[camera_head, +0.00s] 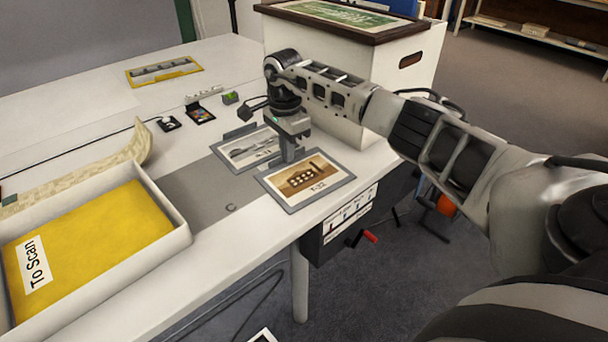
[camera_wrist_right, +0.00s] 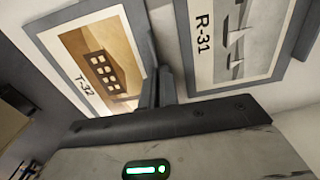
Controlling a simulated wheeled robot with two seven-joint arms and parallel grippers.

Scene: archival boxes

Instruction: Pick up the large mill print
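The large mill print (camera_head: 305,180), a sepia card marked T-32 with a windowed building and a grey border, lies on the white table near its front edge. It also shows in the right wrist view (camera_wrist_right: 98,65). My right gripper (camera_head: 288,158) points down at its far left edge. In the right wrist view its fingers (camera_wrist_right: 157,88) are close together at a narrow grey upright strip along that edge, and appear closed on it. The fingertips' contact is partly hidden. My left gripper is not in view.
A sailboat print marked R-31 (camera_head: 248,152) lies close behind the mill print. A white tray (camera_head: 178,217) with a yellow base labelled "To Scan" stands at left. A large white box (camera_head: 412,85) stands close behind my right arm. Grey bare surface (camera_head: 205,195) lies between tray and prints.

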